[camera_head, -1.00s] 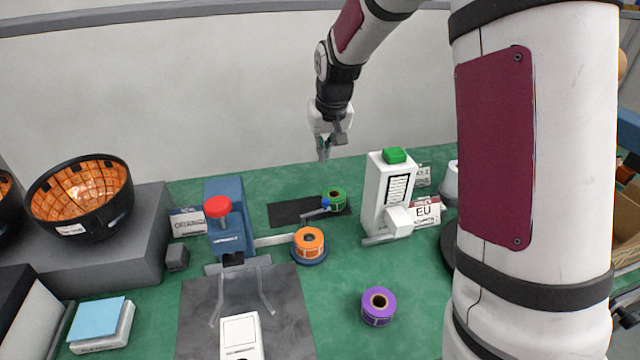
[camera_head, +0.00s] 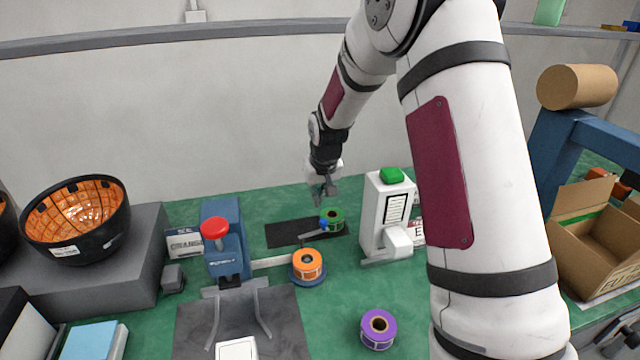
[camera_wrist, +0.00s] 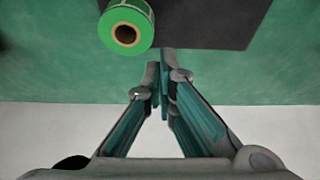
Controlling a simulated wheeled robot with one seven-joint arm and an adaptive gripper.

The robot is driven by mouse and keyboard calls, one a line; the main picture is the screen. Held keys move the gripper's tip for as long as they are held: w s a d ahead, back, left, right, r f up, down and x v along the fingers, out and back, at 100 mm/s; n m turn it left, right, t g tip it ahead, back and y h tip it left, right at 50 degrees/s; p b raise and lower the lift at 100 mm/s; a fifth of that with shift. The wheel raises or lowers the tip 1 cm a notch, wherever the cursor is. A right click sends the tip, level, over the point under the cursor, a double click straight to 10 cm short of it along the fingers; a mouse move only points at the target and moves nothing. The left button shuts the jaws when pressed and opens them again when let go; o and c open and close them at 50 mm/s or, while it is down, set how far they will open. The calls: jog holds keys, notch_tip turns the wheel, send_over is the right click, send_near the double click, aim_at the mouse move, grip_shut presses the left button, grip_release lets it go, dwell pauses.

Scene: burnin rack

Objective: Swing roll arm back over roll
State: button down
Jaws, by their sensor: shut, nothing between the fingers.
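An orange label roll (camera_head: 306,265) sits on a blue round base, joined to the blue press (camera_head: 226,255) by a grey bar (camera_head: 272,262). A short grey arm (camera_head: 311,236) with a blue end (camera_head: 323,226) reaches from behind the orange roll toward a green roll (camera_head: 336,216). I take this as the roll arm; it points away from the orange roll. My gripper (camera_head: 325,196) is shut and empty, pointing down above and behind the green roll. In the wrist view, its fingertips (camera_wrist: 161,72) meet beside the green roll (camera_wrist: 125,28). The roll arm does not show there.
A white label printer (camera_head: 386,215) with a green top stands right of the green roll. A purple roll (camera_head: 378,329) lies in front on the green table. A dark mat (camera_head: 284,233) lies by the green roll. A cardboard box (camera_head: 590,245) stands far right.

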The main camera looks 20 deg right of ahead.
aim_at(320, 231)
jog(key=shift+s+a+f+p, duration=0.1)
jog(key=shift+s+a+p, duration=0.1)
jog(key=shift+s, duration=0.8)
jog(key=shift+s+a+f+p, duration=0.1)
jog(key=shift+s+p, duration=0.05)
jog(key=shift+s, duration=0.85)
jog(key=shift+s+d+m+h, duration=0.25)
jog(key=shift+s+m, duration=0.25)
jog(key=shift+m, duration=0.3)
jog(key=shift+s+m+h, duration=0.35)
jog(key=shift+s+m, duration=0.35)
jog(key=shift+m, duration=0.3)
jog(key=s+a+m+g+h+p, duration=0.2)
jog(key=s+a+m+g+p, duration=0.2)
jog(key=m, duration=0.9)
jog(key=s+p, duration=0.3)
jog(key=shift+s+m, duration=0.15)
jog(key=shift+m, duration=0.25)
jog(key=shift+a, duration=0.1)
jog(key=shift+w+a+b, duration=0.25)
jog(key=shift+w+b, duration=0.15)
jog(key=shift+w, duration=0.4)
